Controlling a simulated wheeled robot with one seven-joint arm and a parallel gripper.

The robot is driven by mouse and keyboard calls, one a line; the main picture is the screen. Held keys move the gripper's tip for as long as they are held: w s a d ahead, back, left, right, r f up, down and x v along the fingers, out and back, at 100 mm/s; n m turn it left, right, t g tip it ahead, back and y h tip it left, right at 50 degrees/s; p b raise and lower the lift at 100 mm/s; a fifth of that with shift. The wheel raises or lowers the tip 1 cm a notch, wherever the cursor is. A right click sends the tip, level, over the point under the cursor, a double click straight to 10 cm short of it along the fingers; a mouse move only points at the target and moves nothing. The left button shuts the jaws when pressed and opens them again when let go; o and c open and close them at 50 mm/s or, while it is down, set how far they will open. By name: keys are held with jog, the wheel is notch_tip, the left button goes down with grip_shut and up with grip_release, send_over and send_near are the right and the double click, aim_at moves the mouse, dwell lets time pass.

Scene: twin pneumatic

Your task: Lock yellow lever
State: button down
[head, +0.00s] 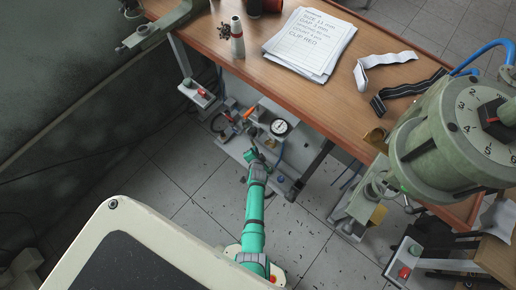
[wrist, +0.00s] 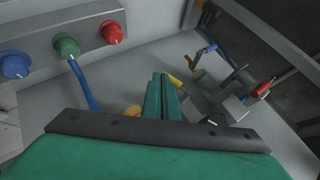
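A yellow lever (wrist: 174,79) shows in the wrist view just right of my fingertips, partly hidden behind them; I cannot tell if they touch. It sits by grey valve parts on a grey panel. My gripper (wrist: 160,76) has its two green fingers together, with nothing visible between them. In the head view my gripper (head: 250,155) reaches the pneumatic unit under the table. The yellow lever cannot be made out there.
A blue lever (wrist: 207,50) and a red lever (wrist: 263,88) stand close by. Blue, green (wrist: 67,44) and red knobs line a bar at the left, with a blue hose (wrist: 82,84). A yellow round part (wrist: 132,111) lies left of the fingers. The wooden table (head: 300,95) overhangs the unit.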

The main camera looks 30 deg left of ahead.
jog(key=shift+w+a+f, duration=0.1)
jog(key=shift+a+f, duration=0.2)
jog(key=shift+f, duration=0.25)
jog(key=shift+r, duration=0.15)
jog(key=shift+r, duration=0.7)
jog(key=shift+d, duration=0.1)
jog(key=s+d+r, duration=0.2)
jog(key=s+d, duration=0.7)
jog(key=shift+s+d, duration=0.25)
jog(key=shift+s, duration=0.15)
